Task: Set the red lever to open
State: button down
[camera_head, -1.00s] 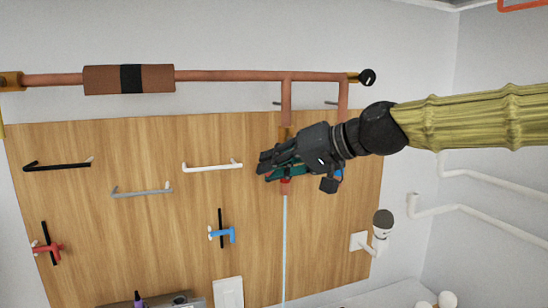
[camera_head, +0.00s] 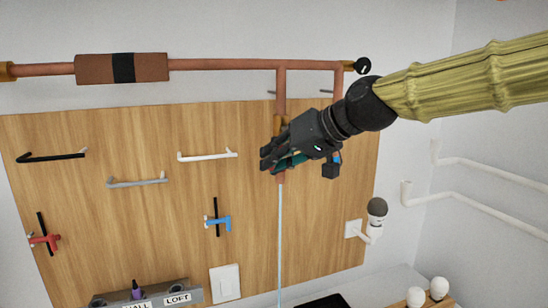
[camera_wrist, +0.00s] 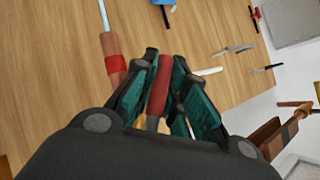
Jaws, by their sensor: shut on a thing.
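In the wrist view, the red lever (camera_wrist: 158,88) lies between the two green-padded fingers of my gripper (camera_wrist: 164,75), which is shut on it. A copper pipe end (camera_wrist: 112,45) with a red band is beside the fingers. In the head view, my gripper (camera_head: 274,160) is in front of the vertical copper pipe (camera_head: 281,95) and hides the lever. A thin light-blue stream (camera_head: 280,240) runs straight down below the pipe end.
The wooden board (camera_head: 120,225) carries black, grey and white (camera_head: 208,156) bar handles. A red tap (camera_head: 43,240) and a blue tap (camera_head: 217,222) are to the left. A dark-headed white fitting (camera_head: 375,215) is at lower right. A horizontal copper pipe (camera_head: 220,64) crosses above.

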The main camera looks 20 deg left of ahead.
jog(key=shift+f, duration=0.1)
jog(key=c, duration=1.4)
grip_release()
jog(key=shift+c, duration=0.2)
